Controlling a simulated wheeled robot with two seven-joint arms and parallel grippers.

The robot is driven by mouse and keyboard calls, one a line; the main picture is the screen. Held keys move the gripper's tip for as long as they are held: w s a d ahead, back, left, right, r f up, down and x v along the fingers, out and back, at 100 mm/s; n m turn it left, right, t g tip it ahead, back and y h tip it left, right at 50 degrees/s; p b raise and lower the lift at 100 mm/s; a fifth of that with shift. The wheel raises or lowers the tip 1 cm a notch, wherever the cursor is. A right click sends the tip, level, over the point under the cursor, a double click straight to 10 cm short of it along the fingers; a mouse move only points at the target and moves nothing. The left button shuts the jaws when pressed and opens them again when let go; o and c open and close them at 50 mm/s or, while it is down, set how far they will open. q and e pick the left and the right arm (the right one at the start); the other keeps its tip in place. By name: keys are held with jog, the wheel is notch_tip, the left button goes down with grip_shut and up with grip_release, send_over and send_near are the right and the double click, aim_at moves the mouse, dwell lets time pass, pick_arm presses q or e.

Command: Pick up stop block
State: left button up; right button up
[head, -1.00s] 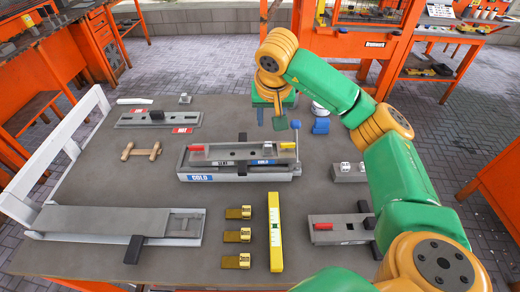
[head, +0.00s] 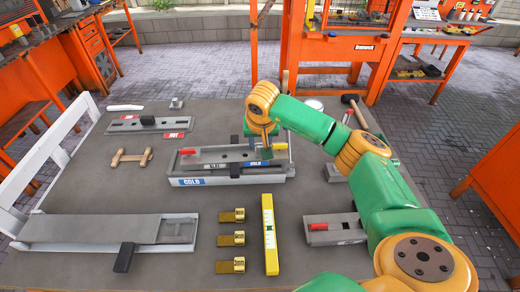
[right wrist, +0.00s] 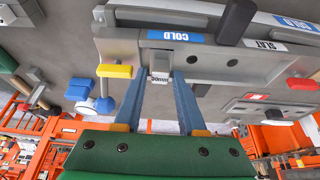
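A small grey block (right wrist: 160,66) with a pale label shows between my finger tips in the right wrist view; it appears to be the stop block, but I cannot be sure. It is at the edge of the grey fixture (head: 248,178) marked COLD. My right gripper (right wrist: 160,78) is open, with its two blue fingers on either side of the block and gaps visible; whether they touch it is unclear. In the head view my right gripper (head: 263,143) is over the fixture's right part, its tips hidden. My left gripper is not in view.
A yellow clamp handle (right wrist: 115,71), a blue-capped part (right wrist: 78,86) and a mallet (right wrist: 35,98) are close by. A HOT fixture (head: 120,127), yellow level (head: 270,235), brass pieces (head: 231,239) and a long grey fixture (head: 100,229) lie on the table (head: 210,205).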

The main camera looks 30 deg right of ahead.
grip_shut()
jog(key=shift+r, duration=0.1)
